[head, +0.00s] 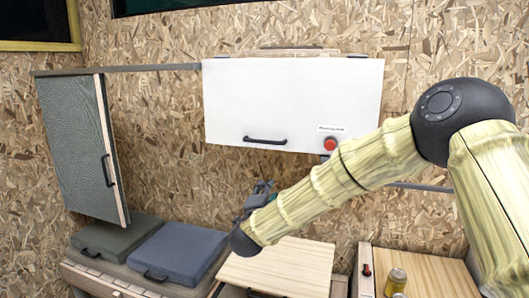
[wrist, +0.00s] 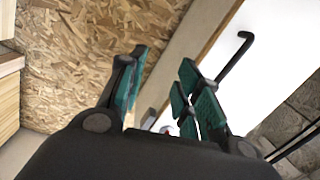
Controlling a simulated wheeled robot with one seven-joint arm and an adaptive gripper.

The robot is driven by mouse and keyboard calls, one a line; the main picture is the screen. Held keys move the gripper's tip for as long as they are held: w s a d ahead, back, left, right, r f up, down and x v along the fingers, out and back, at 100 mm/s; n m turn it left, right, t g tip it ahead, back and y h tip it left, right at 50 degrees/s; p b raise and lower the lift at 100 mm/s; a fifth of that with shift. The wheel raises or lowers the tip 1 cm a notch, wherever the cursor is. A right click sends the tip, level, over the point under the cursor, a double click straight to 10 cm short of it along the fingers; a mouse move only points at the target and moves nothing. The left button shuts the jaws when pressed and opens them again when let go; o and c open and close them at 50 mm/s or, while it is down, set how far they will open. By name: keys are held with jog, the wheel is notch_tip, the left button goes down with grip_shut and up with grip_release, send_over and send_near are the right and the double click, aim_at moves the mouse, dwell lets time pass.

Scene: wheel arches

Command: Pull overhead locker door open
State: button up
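The white overhead locker door (head: 290,95) hangs on the chipboard wall and looks shut. Its black bar handle (head: 264,140) is near the lower edge. My gripper (head: 260,192) is below the door and the handle, apart from both, partly hidden behind my own forearm. In the wrist view my gripper (wrist: 165,90) is open, with nothing between its teal-padded fingers. There, the black handle (wrist: 234,57) shows beyond the right fingers on the white door (wrist: 275,35).
A red round knob (head: 330,143) is at the door's lower right, close to my forearm. A dark green panel with a handle (head: 75,145) hangs at the left. Below are cushioned lids (head: 178,250), a wooden top (head: 280,266) and a can (head: 396,281).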

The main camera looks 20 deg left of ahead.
aim_at(265, 142)
jog(key=a+r+m+t+h, duration=0.2)
jog(key=a+r+m, duration=0.2)
jog(key=r, duration=0.7)
jog(key=p+x, duration=0.2)
jog(key=x, duration=0.8)
jog(key=shift+w, duration=0.1)
jog(key=shift+f, duration=0.1)
grip_shut()
